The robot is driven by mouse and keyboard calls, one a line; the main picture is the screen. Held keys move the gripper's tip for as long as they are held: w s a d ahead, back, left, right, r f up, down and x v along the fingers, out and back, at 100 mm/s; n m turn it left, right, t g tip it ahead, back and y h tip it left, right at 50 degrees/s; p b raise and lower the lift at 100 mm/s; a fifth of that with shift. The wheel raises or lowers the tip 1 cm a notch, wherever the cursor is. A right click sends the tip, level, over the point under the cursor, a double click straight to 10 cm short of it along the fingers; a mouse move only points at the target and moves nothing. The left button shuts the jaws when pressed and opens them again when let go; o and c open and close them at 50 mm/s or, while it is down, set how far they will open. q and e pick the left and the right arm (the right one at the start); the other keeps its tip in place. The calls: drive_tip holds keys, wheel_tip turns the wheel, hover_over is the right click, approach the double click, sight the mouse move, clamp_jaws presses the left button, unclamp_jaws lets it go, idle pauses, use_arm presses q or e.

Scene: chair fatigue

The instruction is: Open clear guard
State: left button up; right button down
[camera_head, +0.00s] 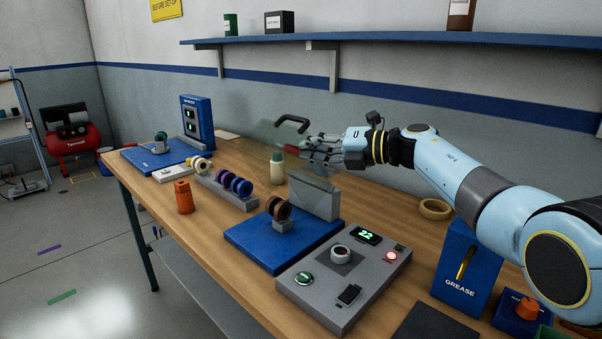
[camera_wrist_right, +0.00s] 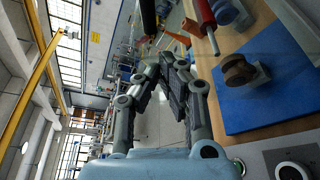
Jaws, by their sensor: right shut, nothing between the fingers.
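The clear guard (camera_head: 281,134) is a see-through pane that shows faintly above the bench, with a dark curved handle (camera_head: 291,121) near its top. It appears raised and tilted above the grey block (camera_head: 316,194) at the back of the blue test base (camera_head: 250,250). A brown roller (camera_head: 278,208) on a grey stand sits on this base and also shows in the wrist view (camera_wrist_right: 238,70). My right gripper (camera_head: 308,150) is shut and empty, just below and right of the handle. I cannot tell whether it touches the pane. My left gripper is not in view.
A grey control box (camera_head: 345,290) with a green display stands in front of the blue base. A cream bottle (camera_head: 277,170), an orange bottle (camera_head: 183,197) and a rack of rings (camera_head: 227,190) stand to the left. A blue grease box (camera_head: 466,268) stands at right, under my arm.

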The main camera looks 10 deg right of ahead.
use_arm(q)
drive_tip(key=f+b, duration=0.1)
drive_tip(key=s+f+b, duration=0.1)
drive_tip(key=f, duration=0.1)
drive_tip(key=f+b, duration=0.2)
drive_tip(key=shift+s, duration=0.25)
use_arm(e)
drive_tip(key=w+d+m, duration=0.1)
drive_tip(key=w+d+r+m, duration=0.1)
drive_tip(key=w+d+r+m+y, duration=0.1)
drive_tip(key=d, duration=0.1)
drive_tip(key=shift+r, duration=0.1)
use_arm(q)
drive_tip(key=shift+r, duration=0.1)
use_arm(e)
drive_tip(key=shift+s, duration=0.1)
